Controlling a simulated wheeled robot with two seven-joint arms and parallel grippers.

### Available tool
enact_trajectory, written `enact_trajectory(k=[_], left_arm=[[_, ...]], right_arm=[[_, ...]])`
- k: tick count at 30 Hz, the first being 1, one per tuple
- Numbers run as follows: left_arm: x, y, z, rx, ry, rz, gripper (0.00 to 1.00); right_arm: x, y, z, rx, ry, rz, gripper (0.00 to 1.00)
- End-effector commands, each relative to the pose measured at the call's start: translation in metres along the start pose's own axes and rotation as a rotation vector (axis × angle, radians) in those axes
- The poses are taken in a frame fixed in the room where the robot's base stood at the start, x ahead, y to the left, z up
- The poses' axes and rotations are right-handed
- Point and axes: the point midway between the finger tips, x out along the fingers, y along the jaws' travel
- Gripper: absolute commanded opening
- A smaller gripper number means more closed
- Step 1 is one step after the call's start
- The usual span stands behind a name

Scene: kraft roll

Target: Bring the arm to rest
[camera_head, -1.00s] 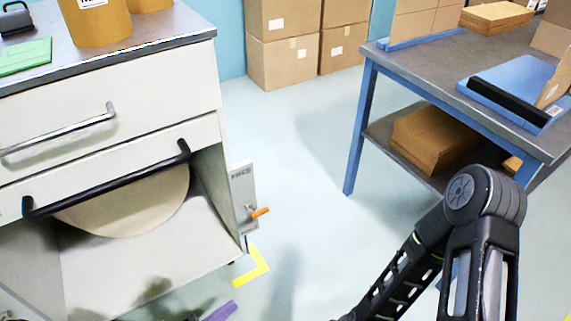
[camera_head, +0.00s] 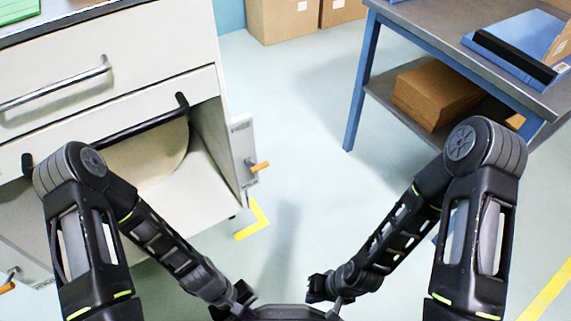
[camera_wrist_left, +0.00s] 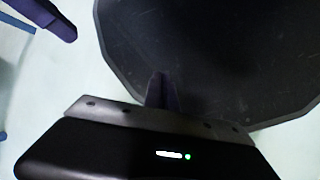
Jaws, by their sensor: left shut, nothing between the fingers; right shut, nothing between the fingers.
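Both of my arms are folded down in front of my body in the head view. My right gripper (camera_head: 316,291) is at the bottom middle, shut and empty. My left gripper (camera_head: 242,297) is to its left, partly cut off by the bottom edge. In the left wrist view the left fingers (camera_wrist_left: 161,90) are together with nothing between them, in front of a large dark round-edged surface (camera_wrist_left: 215,50). Neither gripper touches the cabinet or the table in the head view.
A white cabinet (camera_head: 110,75) stands at left, with a black bar (camera_head: 140,127) before a large kraft roll (camera_head: 150,158) in its open bay. A blue-legged table (camera_head: 358,100) stands at right with a carton (camera_head: 437,92) on its lower shelf. The floor between is clear.

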Motion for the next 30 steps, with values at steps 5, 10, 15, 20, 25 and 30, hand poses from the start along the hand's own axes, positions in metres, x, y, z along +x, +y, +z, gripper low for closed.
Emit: enact_trajectory(k=[5,10,15,20,25,30], left_arm=[[-0.025,0.032,-0.018,0.409,0.253,-0.018,0.00],[-0.066,0.056,-0.004,0.528,0.329,-0.003,0.00],[-0.104,0.067,0.016,0.524,0.328,-0.002,0.00],[-0.152,0.081,0.042,0.523,0.327,-0.002,0.00],[-0.201,0.094,0.068,0.522,0.326,-0.002,0.00],[-0.221,0.100,0.078,0.522,0.326,-0.002,0.00]], right_arm=[[0.000,0.000,0.000,0.000,0.000,0.000,0.00],[-0.035,-0.014,0.000,0.000,0.000,0.000,0.00],[-0.077,-0.030,-0.001,-0.001,0.000,-0.001,0.00],[-0.130,-0.051,-0.001,-0.001,0.000,-0.001,0.00],[-0.183,-0.071,-0.001,-0.002,0.000,-0.001,0.00],[-0.204,-0.080,-0.001,-0.002,-0.001,-0.002,0.00]])
